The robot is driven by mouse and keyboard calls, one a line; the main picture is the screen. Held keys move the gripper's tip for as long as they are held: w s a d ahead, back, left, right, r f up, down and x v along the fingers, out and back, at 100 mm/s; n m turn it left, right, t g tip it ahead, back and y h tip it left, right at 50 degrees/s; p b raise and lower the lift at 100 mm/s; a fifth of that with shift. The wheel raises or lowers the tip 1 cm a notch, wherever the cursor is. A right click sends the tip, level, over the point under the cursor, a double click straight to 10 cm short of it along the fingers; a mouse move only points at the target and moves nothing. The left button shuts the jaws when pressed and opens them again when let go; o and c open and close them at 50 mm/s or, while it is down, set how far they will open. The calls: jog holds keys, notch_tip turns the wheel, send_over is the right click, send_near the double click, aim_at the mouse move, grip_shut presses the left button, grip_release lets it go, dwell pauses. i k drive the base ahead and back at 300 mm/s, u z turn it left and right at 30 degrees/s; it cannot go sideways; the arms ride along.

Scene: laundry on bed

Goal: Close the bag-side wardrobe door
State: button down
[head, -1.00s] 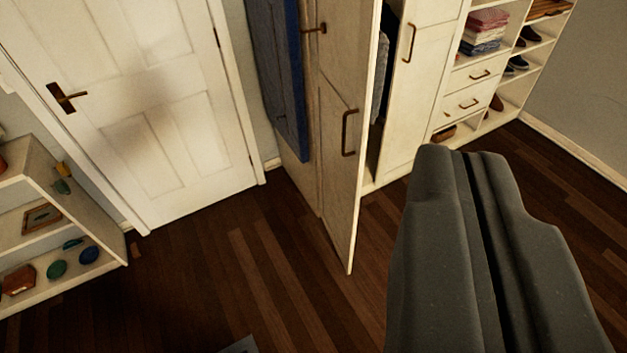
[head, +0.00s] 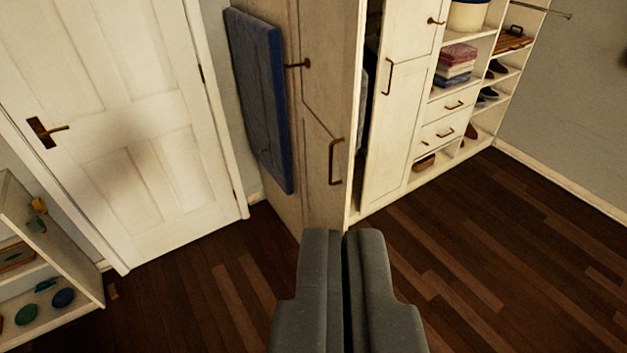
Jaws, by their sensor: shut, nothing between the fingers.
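The open wardrobe door (head: 326,95) is a cream panel with a brown handle (head: 335,162), standing out from the wardrobe in the middle of the head view. A dark gap with hanging clothes shows between it and the neighbouring closed door (head: 400,110). My gripper (head: 342,236) is shut and empty, low in the middle of the picture. Its tips overlap the bottom of the open door and hide its lower corner. I cannot tell whether they touch it.
A blue flat padded item (head: 262,95) hangs on the wardrobe's left side. A white room door (head: 130,130) and a low shelf (head: 75,235) stand at the left. Drawers (head: 445,130) and shoe shelves are at the right. Dark wooden floor (head: 500,260) is clear at the right.

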aim_at(328, 37)
jog(key=i, duration=1.7)
